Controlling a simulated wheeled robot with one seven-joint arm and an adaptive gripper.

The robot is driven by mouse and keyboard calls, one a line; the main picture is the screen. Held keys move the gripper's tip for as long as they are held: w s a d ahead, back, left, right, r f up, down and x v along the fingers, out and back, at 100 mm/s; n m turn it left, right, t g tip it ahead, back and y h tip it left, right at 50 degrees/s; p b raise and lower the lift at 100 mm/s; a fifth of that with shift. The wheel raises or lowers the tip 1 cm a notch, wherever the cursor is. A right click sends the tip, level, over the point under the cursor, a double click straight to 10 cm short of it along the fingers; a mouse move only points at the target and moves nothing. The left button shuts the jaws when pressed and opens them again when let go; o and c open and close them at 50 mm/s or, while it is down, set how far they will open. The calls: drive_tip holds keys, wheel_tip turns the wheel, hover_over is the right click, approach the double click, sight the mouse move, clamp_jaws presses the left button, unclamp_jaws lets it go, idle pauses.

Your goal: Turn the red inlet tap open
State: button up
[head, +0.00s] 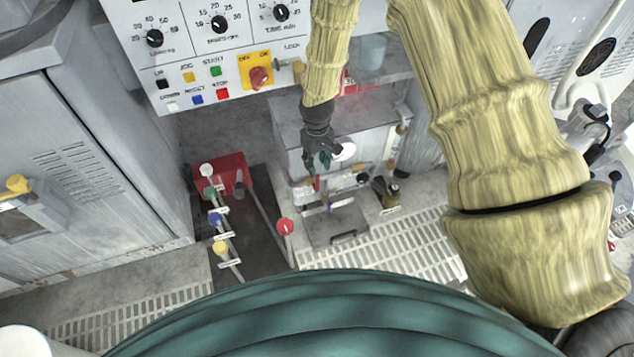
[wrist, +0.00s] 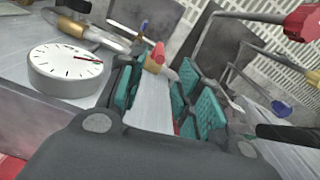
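The red inlet tap (head: 317,183) is a small red handle on the pipework low on the grey cabinet. In the wrist view the red handle (wrist: 158,52) sits on a brass-coloured fitting, beyond and roughly between my fingertips. My gripper (head: 322,158) is just above the tap in the head view, pointing down. In the wrist view my gripper (wrist: 160,88) has its teal-padded fingers spread with a gap between them. Nothing is held. Whether a finger touches the tap cannot be told.
A white round gauge (wrist: 66,70) stands close to the left finger. A small blue handle (head: 330,206) is below the red one. Rods with coloured knobs, including a red knob (head: 285,226), rise to the left. A control panel (head: 200,55) is above.

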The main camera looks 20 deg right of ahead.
sight(317, 189)
wheel_tip(317, 189, down, 9)
drive_tip(key=shift+f+b, duration=0.2)
drive_tip(key=shift+b, duration=0.65)
clamp_jaws()
